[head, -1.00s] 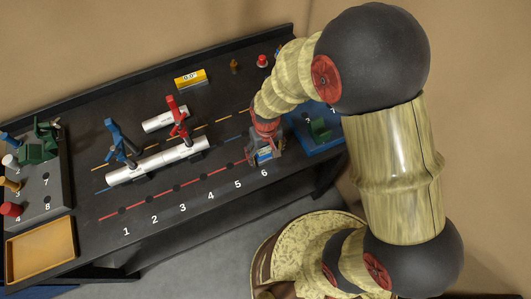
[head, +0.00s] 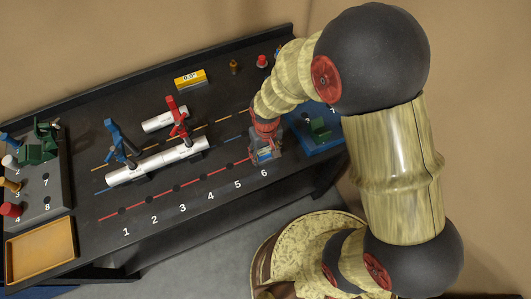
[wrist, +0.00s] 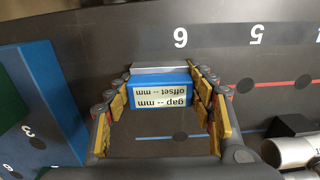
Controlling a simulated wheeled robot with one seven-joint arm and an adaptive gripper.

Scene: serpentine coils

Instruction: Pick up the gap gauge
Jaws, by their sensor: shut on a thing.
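The gap gauge is a small blue block (wrist: 160,95) with a white label reading gap and offset in mm, and a grey strip along its far side. In the head view the gauge (head: 265,156) is at the table's front edge by number 6, partly hidden by my gripper. My gripper (head: 264,150) points down over it. In the wrist view my gripper (wrist: 164,84) has its yellow-padded fingers on either side of the gauge, shut on it. I cannot tell whether the gauge is clear of the table.
White pipes (head: 158,162) with a blue clamp (head: 120,142) and a red clamp (head: 178,118) lie left of my gripper. A blue block with a green piece (head: 320,130) stands close on the right. A yellow display box (head: 190,79) is at the back.

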